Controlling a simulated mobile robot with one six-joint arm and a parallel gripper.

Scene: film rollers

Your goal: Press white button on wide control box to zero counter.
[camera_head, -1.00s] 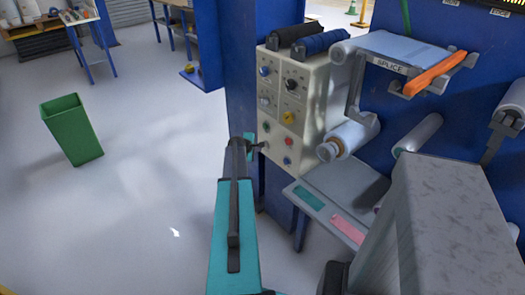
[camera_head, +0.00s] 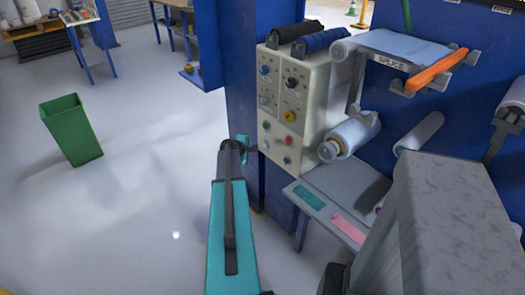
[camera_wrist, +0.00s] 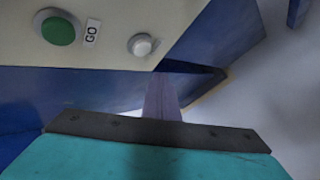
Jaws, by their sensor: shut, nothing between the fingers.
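The cream control box (camera_head: 313,105) is fixed to the blue machine frame in the middle of the head view. Its white button (camera_head: 265,145) is low on the left of the front face, below a green button. In the wrist view the white button (camera_wrist: 142,45) sits right of a green button (camera_wrist: 58,30) labelled GO. My gripper (camera_head: 243,145) is shut and empty, just left of the box in the head view. In the wrist view my gripper (camera_wrist: 162,97) points below and right of the white button, with a visible gap.
Red (camera_head: 288,140) and blue (camera_head: 287,160) buttons and several knobs are on the same face. A grey shelf (camera_head: 340,182) and film rollers (camera_head: 352,137) are to the right. A green bin (camera_head: 72,130) stands on open floor at left.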

